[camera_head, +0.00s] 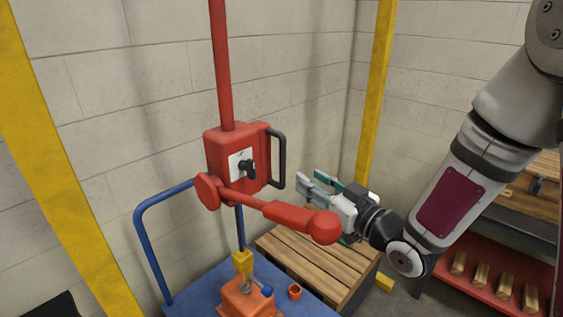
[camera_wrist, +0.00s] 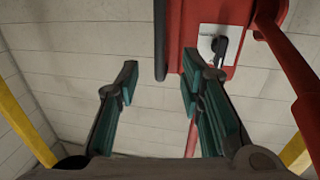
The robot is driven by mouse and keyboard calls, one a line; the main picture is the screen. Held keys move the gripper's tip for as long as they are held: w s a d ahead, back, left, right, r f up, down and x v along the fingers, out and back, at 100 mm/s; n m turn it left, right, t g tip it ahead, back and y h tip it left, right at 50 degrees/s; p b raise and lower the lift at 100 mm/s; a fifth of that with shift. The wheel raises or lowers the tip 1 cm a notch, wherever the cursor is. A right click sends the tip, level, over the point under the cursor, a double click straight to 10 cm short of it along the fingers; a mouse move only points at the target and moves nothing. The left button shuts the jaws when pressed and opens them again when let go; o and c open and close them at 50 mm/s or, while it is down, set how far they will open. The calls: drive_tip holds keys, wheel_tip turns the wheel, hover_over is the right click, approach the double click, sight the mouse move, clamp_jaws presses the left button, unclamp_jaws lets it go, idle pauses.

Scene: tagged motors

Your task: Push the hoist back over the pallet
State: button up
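The red hoist (camera_head: 228,157) hangs on a red vertical column, with a white switch plate, a black knob and a black bar handle (camera_head: 277,159) on its right side. A red arm with a ball end reaches from it to the right. My gripper (camera_head: 318,182) is open and empty, to the right of the handle and apart from it. In the wrist view the open fingers (camera_wrist: 158,85) point toward the hoist (camera_wrist: 220,40), and the handle (camera_wrist: 160,40) shows between them, farther off. The wooden pallet (camera_head: 325,262) lies on the floor below my gripper; its top looks bare.
A blue cart (camera_head: 200,292) stands below the hoist, carrying an orange motor (camera_head: 247,298) with a yellow block above it and a small orange ring (camera_head: 295,292). Yellow posts (camera_head: 375,95) stand at the walls. A red shelf (camera_head: 490,285) with brass blocks is at the right.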

sight(284, 162)
drive_tip(key=x, duration=1.2)
drive_tip(key=shift+p, duration=0.3)
drive_tip(key=shift+c, duration=0.4)
clamp_jaws()
